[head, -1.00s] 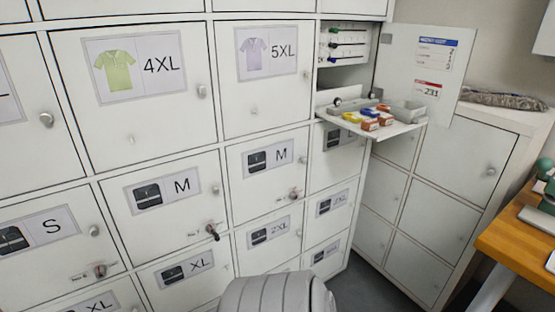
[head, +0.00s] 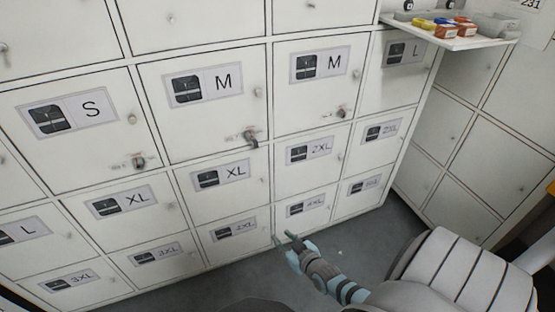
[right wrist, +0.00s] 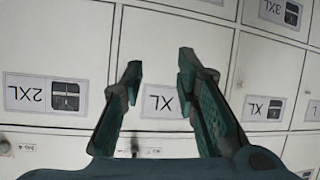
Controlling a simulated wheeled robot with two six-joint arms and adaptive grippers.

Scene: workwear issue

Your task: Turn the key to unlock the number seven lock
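Several lockers carry size labels, and some have locks with keys. A dark key (head: 251,139) sticks out of the lock on the middle M locker. Reddish-brown keys stand at the S locker (head: 138,162) and at the right M locker (head: 341,113). My right gripper (head: 285,239) is in front of the lower lockers, below and right of the dark key. In the right wrist view, my right gripper (right wrist: 160,70) is open and empty, its fingers framing an XL label. My left gripper is not in view.
An open shelf (head: 450,38) with yellow, red and grey items juts out at the upper right. Grey floor (head: 330,245) is clear in front of the lockers. An orange-brown table edge (head: 535,215) shows at the far right.

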